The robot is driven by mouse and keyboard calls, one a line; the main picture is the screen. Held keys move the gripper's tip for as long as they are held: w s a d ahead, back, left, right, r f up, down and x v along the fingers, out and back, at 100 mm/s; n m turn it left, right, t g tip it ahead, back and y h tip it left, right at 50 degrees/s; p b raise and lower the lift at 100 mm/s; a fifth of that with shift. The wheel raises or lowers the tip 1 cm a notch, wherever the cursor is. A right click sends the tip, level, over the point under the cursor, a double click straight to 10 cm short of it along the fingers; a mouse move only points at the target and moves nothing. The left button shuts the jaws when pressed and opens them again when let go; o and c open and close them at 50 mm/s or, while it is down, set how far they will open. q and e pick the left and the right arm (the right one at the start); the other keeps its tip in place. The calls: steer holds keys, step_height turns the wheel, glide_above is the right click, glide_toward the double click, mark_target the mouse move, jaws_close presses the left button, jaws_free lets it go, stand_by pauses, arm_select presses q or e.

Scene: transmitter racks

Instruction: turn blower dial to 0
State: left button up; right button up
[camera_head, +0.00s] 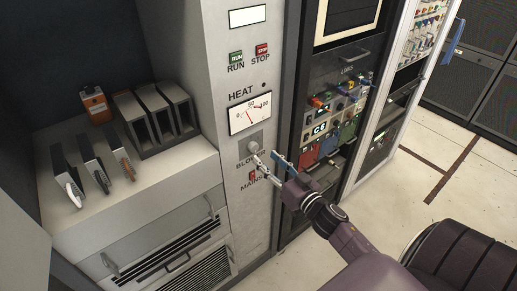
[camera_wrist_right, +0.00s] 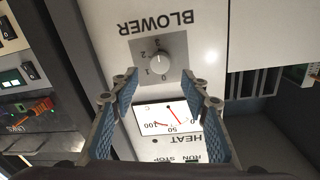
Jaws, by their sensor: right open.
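The blower dial (camera_head: 256,141) is a round grey knob on a square plate, on the light grey panel above the word BLOWER. It also shows, upside down, in the wrist view (camera_wrist_right: 160,62), with small marks around it and a pale pointer line; I cannot read its setting with certainty. My right gripper (camera_head: 267,158) is open and empty, just below and in front of the dial in the head view. In the wrist view its two blue-padded fingers (camera_wrist_right: 163,82) stand either side of the dial's line, apart from the knob. My left gripper is out of view.
A HEAT gauge (camera_head: 250,114) and RUN (camera_head: 236,57) and STOP (camera_head: 262,50) buttons sit above the dial. A red MAINS switch (camera_head: 252,176) sits below it. A rack with cables (camera_head: 325,125) stands to the right. A shelf (camera_head: 140,185) at left holds several parts.

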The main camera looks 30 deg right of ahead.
mark_target(255, 148)
steer(key=shift+w+a+p, duration=0.15)
steer(key=shift+w+p, duration=0.35)
steer(key=shift+w, duration=2.3)
jaws_close()
